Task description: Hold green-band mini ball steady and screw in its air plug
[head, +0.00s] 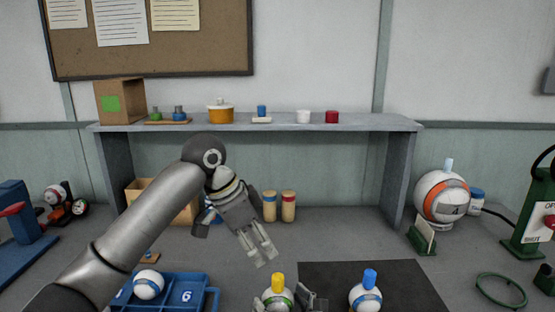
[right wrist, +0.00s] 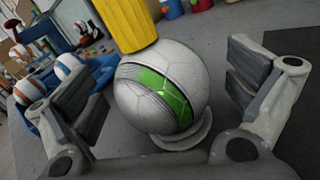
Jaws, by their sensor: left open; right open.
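The green-band mini ball (head: 279,299) is white with a green stripe and stands at the bottom middle of the head view. In the right wrist view the ball (right wrist: 150,95) rests on a pale round base (right wrist: 185,138). A yellow air plug (head: 278,281) sticks up from its top; it also shows in the right wrist view (right wrist: 125,22). How deep the plug sits, I cannot tell. My right gripper (right wrist: 168,95) is open, with one finger on each side of the ball and gaps visible. My left gripper (head: 262,256) is open and empty, pointing down above and behind the ball.
A blue tray (head: 208,296) holding a ball is on the left. A shelf (head: 270,123) spans the back. A large orange-striped ball (head: 441,196) stands at the right.

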